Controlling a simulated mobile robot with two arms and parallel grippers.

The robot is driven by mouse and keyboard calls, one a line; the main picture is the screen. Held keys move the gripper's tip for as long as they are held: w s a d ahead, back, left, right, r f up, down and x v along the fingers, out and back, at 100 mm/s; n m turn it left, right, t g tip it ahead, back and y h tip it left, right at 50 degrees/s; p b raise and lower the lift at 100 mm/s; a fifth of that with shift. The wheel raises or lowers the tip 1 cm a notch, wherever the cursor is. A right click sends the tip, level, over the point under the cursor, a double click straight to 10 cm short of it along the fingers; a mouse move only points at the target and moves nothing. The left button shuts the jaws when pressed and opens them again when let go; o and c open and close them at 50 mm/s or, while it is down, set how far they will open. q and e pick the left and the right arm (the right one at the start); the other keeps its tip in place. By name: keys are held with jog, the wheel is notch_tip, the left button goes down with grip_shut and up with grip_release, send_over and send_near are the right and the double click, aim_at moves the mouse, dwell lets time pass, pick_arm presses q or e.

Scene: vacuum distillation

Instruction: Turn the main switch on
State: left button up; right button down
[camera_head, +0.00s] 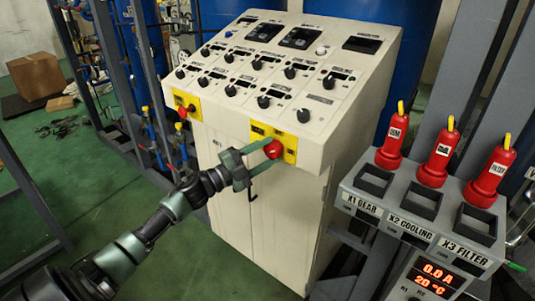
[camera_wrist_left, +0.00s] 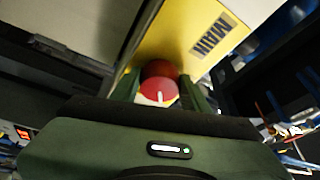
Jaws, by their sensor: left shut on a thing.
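The main switch is a red round knob (camera_head: 273,149) on a yellow plate (camera_head: 290,150) at the front right of the slanted control console. In the left wrist view the red knob (camera_wrist_left: 160,84) has a short white mark on its face, and the yellow plate (camera_wrist_left: 190,35) reads "MAIN". My left gripper (camera_head: 269,155) reaches in from the lower left, with one finger on either side of the knob. It is shut on the knob, as the left wrist view also shows (camera_wrist_left: 160,92). My right gripper is not in view.
The cream console (camera_head: 255,115) carries several black knobs and small displays. A second red knob (camera_head: 182,112) sits on a yellow plate at its left. A grey rack (camera_head: 400,222) with red plugs (camera_head: 441,152) stands at the right. Boxes (camera_head: 37,76) lie back left; green floor (camera_head: 110,205) is open.

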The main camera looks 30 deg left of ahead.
pick_arm(q)
jog(key=m, duration=0.1)
jog(key=m+g, duration=0.1)
jog(key=m, duration=0.1)
jog(key=m+p, duration=0.1)
jog(key=shift+r+m+g, duration=0.25)
jog(key=shift+m+g, duration=0.05)
jog(key=shift+g, duration=0.1)
jog(key=shift+m+g+p, duration=0.35)
jog(key=shift+m+g, duration=0.05)
jog(key=shift+m, duration=0.6)
jog(key=o, duration=1.4)
jog(key=shift+c, duration=0.2)
jog(key=shift+s+a+f, duration=0.1)
jog(key=shift+s+a, duration=0.05)
jog(key=shift+s, duration=0.1)
jog(key=b+v, duration=0.2)
jog(key=v, duration=0.5)
jog(key=shift+s, duration=0.15)
